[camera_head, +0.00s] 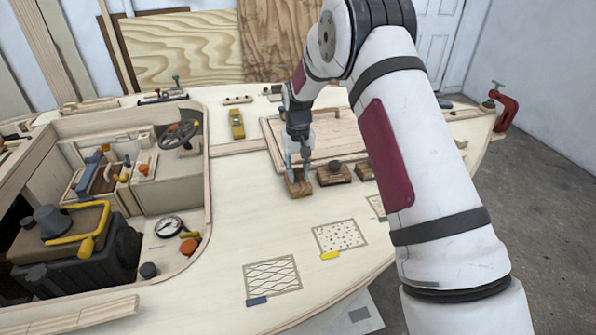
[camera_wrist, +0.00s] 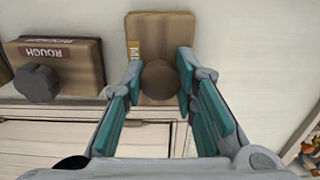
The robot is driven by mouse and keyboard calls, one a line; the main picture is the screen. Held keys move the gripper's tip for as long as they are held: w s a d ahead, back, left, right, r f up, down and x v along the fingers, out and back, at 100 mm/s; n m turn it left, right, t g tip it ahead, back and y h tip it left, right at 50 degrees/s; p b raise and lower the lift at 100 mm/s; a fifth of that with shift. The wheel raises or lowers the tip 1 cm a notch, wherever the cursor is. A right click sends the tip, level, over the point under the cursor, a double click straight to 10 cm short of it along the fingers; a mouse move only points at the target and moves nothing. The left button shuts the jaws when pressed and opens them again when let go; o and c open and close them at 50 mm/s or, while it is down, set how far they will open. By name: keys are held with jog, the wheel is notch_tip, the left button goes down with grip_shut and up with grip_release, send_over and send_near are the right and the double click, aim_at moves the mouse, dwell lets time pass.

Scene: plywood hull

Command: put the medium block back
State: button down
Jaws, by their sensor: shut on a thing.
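My gripper (camera_head: 300,170) is over the deck near the hatch, shut on the round brown knob of the medium block (camera_head: 299,187). In the wrist view the medium block (camera_wrist: 165,35) is a brown wooden block with a yellow stripe and a partly hidden label starting "ME". My teal fingers (camera_wrist: 160,82) stand on both sides of its knob. I cannot tell whether its underside touches the deck. A block labelled "ROUGH" (camera_wrist: 62,58) with a dark knob lies beside it, apart from it; the neighbouring knobbed block also shows in the head view (camera_head: 334,175).
A third block (camera_head: 364,170) is partly behind my arm. On the deck are a dotted patch (camera_head: 340,236) with a yellow tag and a wavy-line patch (camera_head: 272,273) with a blue tag. The hatch (camera_head: 335,135) lies behind the blocks. The cockpit opening (camera_head: 208,200) is left.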

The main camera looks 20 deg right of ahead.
jog(key=shift+f, duration=0.1)
jog(key=c, duration=1.3)
grip_release()
